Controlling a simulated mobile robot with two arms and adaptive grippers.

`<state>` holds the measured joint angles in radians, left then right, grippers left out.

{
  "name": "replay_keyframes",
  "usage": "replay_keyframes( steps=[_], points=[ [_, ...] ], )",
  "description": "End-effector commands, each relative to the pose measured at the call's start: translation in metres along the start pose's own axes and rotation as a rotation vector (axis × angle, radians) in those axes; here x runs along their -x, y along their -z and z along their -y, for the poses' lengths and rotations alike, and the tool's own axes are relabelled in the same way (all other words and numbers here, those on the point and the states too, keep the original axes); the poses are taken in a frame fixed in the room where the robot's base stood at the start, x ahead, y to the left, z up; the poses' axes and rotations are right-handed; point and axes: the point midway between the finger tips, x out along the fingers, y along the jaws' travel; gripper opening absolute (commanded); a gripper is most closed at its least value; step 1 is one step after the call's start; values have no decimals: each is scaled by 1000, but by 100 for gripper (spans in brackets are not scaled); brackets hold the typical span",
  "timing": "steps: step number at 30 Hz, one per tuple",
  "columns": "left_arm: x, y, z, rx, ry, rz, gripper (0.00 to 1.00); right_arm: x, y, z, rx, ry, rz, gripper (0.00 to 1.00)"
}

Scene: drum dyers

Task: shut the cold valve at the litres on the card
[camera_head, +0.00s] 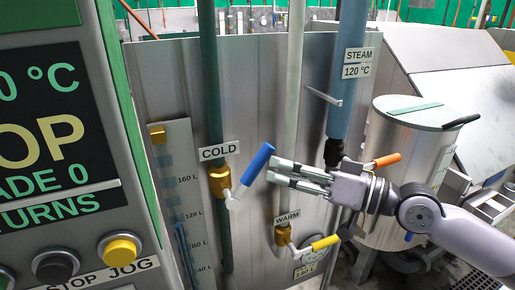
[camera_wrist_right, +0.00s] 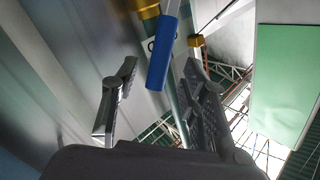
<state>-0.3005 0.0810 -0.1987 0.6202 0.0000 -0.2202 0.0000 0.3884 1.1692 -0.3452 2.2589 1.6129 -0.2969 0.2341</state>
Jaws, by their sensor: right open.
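The cold valve (camera_head: 219,181) is a brass body on the green pipe under the COLD label. Its blue-gripped lever (camera_head: 258,163) slants up and to the right. My right gripper (camera_head: 283,174) is open, its fingertips close to the lever's right side. In the right wrist view the blue lever (camera_wrist_right: 163,50) shows between the spread fingers (camera_wrist_right: 158,80), with no clear contact. The litre gauge (camera_head: 183,190) is left of the pipe; its blue column (camera_head: 183,250) tops out between the 80 L and 120 L marks. My left gripper is out of view.
The warm valve (camera_head: 282,235) with a yellow lever (camera_head: 325,242) sits below my right gripper. The steam pipe (camera_head: 348,70) and an orange lever (camera_head: 387,160) are close by. A lidded steel drum (camera_head: 405,190) stands at right. The control panel (camera_head: 60,150) fills the left.

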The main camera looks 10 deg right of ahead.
Motion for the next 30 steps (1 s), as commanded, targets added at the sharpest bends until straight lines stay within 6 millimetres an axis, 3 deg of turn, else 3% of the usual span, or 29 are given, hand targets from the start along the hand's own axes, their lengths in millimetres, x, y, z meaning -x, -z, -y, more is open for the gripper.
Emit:
replay_keyframes(
  steps=[1,6,15,26,30],
  points=[
    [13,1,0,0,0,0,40,-8,6,6,0,6,0,40],
    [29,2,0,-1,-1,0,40,-31,5,4,-1,5,-2,40],
    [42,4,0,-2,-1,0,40,-59,1,2,0,2,0,40],
    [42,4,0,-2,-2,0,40,-63,-1,0,1,0,2,40],
    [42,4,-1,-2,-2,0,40,-63,-1,1,1,0,2,32]
  ],
)
